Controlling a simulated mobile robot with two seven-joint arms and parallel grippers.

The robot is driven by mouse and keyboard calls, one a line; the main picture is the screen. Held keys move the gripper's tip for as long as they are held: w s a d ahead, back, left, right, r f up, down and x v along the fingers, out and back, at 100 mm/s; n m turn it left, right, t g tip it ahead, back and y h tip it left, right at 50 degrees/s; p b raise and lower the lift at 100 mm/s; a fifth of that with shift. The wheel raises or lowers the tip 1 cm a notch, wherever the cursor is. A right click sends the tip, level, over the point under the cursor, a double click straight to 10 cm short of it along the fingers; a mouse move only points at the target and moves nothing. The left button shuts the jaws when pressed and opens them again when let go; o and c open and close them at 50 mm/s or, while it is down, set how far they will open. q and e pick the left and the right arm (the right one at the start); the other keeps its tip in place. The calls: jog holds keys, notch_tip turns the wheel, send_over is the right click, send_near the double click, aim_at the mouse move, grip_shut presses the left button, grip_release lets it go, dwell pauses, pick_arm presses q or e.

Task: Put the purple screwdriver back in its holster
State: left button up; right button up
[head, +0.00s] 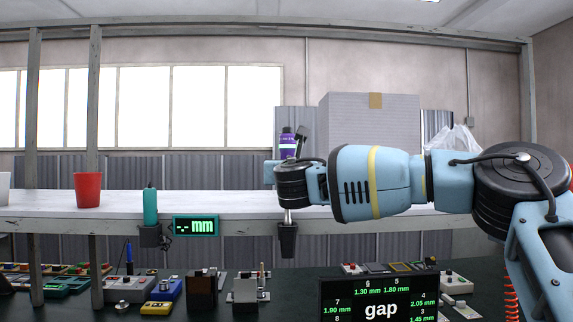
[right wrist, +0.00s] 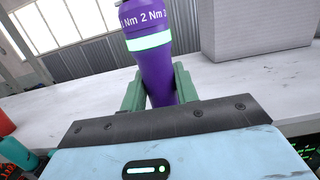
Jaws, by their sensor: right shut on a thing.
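The purple screwdriver (head: 287,146) stands upright at the shelf's front edge in the head view. Its handle, with a lit band and "2 Nm" lettering, fills the top of the right wrist view (right wrist: 155,65). My right gripper (right wrist: 160,90) is shut on the handle, with one green finger on each side. In the head view my right wrist hides the middle of the tool. A metal shaft shows below it, over the black holster (head: 288,240) on the shelf edge. The shaft's lower end meets the holster mouth; how deep it sits, I cannot tell. My left gripper is not in view.
A teal screwdriver (head: 151,206) stands in another holster, left of an "-- mm" display (head: 195,226). A red cup (head: 88,190) and a big grey box (head: 370,128) are on the shelf (head: 240,203). Devices and a "gap" screen (head: 380,309) are on the dark bench below.

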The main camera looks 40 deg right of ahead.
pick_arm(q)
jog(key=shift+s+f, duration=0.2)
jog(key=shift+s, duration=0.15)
pick_arm(e)
jog(key=shift+r, duration=0.1)
dwell(0.6)
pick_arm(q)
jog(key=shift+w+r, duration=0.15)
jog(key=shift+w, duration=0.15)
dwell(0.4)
